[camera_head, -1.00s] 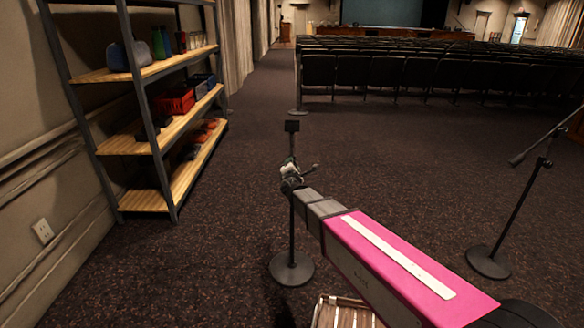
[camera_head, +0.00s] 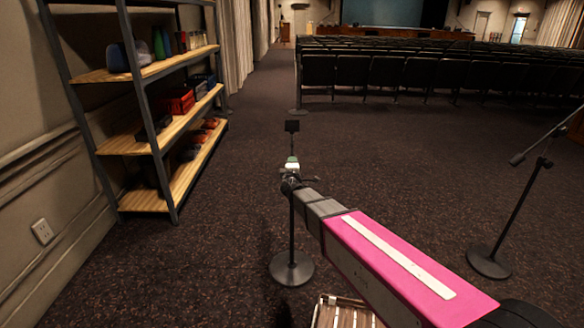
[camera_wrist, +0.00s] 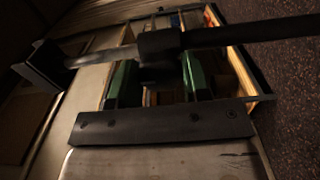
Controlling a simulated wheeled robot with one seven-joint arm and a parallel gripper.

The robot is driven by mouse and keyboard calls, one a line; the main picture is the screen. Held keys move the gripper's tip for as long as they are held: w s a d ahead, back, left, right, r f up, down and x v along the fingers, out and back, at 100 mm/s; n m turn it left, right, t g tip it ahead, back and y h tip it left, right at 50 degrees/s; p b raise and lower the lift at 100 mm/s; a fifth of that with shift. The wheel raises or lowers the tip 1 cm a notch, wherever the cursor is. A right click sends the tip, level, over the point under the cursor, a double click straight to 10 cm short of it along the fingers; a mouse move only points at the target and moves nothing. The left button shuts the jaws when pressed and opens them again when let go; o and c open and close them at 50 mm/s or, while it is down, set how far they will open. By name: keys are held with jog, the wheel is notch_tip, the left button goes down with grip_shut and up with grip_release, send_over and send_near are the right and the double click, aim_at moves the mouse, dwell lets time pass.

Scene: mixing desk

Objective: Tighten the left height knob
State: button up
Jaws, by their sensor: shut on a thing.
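The left stand is a thin black pole (camera_head: 292,225) on a round base (camera_head: 291,269), with a small square plate (camera_head: 292,126) at its top. The left height knob is the dark collar piece (camera_wrist: 160,45) on the pole in the wrist view; that pole runs across the picture there. My gripper (camera_head: 291,168) is at this collar, partway up the stand. In the wrist view its two green fingers (camera_wrist: 157,85) stand on either side of the knob, shut on it. The knob's gripped part is dark and partly hidden; in the head view the gripper covers it.
A second stand (camera_head: 515,210) with a tilted boom is to the right. A shelf unit (camera_head: 165,140) with boxes and other items is on the left. A slatted crate (camera_head: 342,312) shows at the bottom edge.

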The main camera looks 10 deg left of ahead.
dwell(0.3)
jog(key=o, duration=0.9)
jog(key=shift+s, duration=0.15)
jog(key=v, duration=1)
jog(key=shift+s+d, duration=0.2)
jog(key=shift+s, duration=0.05)
